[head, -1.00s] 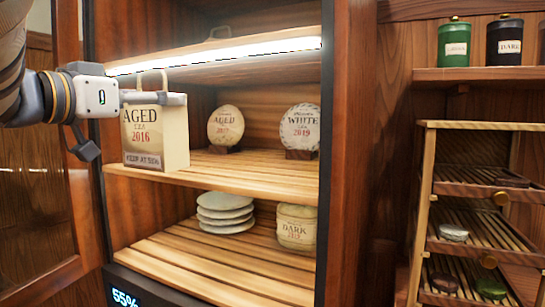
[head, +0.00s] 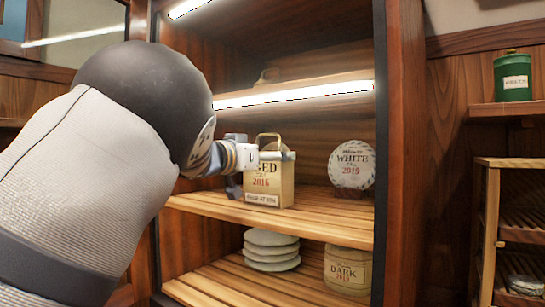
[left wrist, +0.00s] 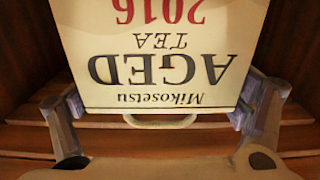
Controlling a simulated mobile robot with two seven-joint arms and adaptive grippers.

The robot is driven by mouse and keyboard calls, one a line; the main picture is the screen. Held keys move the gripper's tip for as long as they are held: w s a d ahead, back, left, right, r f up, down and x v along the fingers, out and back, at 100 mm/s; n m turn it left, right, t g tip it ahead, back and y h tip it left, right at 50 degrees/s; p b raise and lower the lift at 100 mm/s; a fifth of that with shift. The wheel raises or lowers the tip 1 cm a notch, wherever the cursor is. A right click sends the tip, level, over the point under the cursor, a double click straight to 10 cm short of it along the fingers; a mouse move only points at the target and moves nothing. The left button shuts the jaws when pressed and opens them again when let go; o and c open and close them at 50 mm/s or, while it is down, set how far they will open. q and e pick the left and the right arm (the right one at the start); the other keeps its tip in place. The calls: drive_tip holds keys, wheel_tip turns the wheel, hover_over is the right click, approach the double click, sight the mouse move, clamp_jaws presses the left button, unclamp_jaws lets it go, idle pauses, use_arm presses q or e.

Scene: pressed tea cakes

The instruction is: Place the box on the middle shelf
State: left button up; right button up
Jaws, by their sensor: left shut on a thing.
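The box (head: 268,188) is cream with a loop handle and is labelled AGED TEA 2016. My left gripper (head: 240,160) is shut on it. In the left wrist view the box (left wrist: 160,45) appears upside down, between the two fingers of my left gripper (left wrist: 160,105). In the head view the box is upright at the left part of the middle shelf (head: 330,212), inside the cabinet opening. I cannot tell whether its base touches the slats. My left arm hides the cabinet's left side. My right gripper is not in view.
A round WHITE 2019 tea cake (head: 351,165) stands right of the box; another round cake is mostly hidden behind the box. Below are stacked pale cakes (head: 271,250) and a DARK tin (head: 347,270). A lit upper shelf (head: 300,93) is above. The right cabinet post (head: 405,150) borders the opening.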

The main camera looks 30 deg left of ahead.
use_arm(q)
drive_tip(key=shift+s+r, duration=0.1)
drive_tip(key=o, duration=1.4)
drive_tip(key=shift+s, duration=0.25)
drive_tip(key=s, duration=1.1)
drive_tip(key=shift+s+a, duration=0.2)
drive_tip(key=shift+a, duration=0.25)
